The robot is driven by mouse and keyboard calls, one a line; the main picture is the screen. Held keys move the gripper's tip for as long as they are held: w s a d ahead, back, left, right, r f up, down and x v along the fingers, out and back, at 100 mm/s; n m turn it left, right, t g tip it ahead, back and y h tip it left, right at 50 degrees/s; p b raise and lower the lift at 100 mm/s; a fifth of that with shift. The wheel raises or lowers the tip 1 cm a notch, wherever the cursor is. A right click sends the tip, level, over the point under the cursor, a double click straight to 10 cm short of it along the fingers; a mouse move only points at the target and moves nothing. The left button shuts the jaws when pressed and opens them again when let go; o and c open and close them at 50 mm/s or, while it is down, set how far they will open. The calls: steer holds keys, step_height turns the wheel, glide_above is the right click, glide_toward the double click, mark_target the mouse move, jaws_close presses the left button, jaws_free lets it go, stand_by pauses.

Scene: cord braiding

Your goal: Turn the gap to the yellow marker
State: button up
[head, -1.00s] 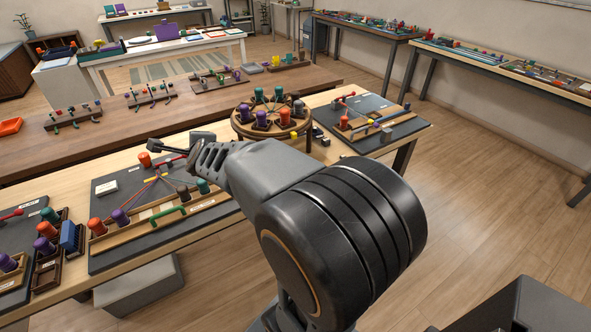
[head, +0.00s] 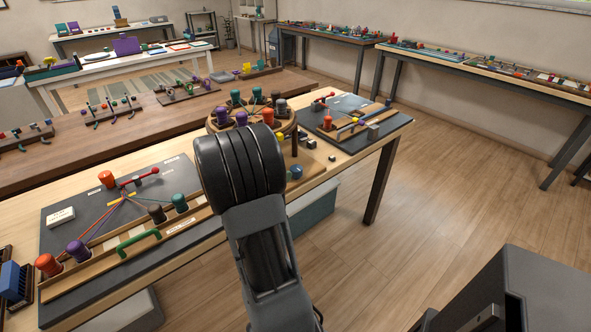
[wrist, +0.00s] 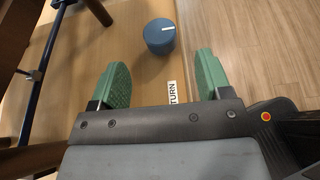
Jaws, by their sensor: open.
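A round wooden braiding disk (head: 222,134) stands on the table, partly hidden behind my arm. It carries several coloured bobbins with cords running to its middle. A small yellow block, likely the marker (head: 281,137), shows at its near right rim. I cannot make out the gap. A blue knob (head: 294,172) is at the table's front edge, right of my arm. In the wrist view the blue knob (wrist: 160,36) has a white line on top, and a TURN label (wrist: 172,93) lies near it. My gripper (wrist: 161,70) is open and empty, its green fingers apart and short of the knob.
A dark board (head: 88,212) with cords, bobbins and a green handle (head: 138,243) lies left on the table. Another board (head: 352,105) with a red lever lies right of the disk. Open floor lies to the right.

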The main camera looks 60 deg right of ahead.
mark_target(295, 169)
steer(key=x, duration=0.8)
steer(key=shift+d, duration=0.2)
steer(key=shift+c, duration=0.4)
